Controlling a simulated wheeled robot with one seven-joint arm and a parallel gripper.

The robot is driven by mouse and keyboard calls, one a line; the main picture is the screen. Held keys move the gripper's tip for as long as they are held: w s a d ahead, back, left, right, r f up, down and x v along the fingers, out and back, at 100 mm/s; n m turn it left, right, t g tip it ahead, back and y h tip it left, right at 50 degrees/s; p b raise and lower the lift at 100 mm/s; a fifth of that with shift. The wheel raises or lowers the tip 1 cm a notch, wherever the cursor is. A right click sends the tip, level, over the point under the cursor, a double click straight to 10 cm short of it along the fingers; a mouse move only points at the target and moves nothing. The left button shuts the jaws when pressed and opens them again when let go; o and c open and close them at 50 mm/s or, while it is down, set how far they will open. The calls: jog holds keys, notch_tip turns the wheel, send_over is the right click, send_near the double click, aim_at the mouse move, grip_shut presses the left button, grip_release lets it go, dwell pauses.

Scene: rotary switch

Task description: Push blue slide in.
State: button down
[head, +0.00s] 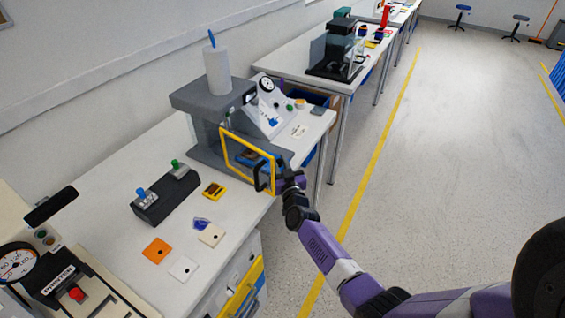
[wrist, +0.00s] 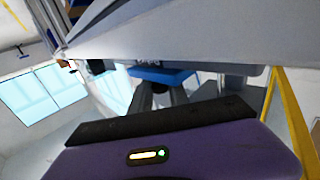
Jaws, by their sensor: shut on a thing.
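The grey machine (head: 215,97) stands on the near bench with a yellow-framed guard (head: 222,148) at its front. The blue slide (head: 246,160) shows low in the machine, partly hidden behind the frame. My gripper (head: 284,176) is at the right edge of the frame, near its black handle (head: 260,178). In the wrist view my gripper (wrist: 162,92) has its dark fingers shut at the blue slide (wrist: 160,74), which lies across their tips. The exact contact is partly hidden.
A black box with a blue and a green knob (head: 165,195) stands left on the bench. Orange and white plates (head: 157,250) lie in front. A panel with a dial (head: 268,105) stands behind the machine. The floor to the right is clear.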

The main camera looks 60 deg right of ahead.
jog(key=shift+w, duration=0.85)
jog(key=c, duration=1.3)
grip_release()
jog(key=shift+o, duration=0.2)
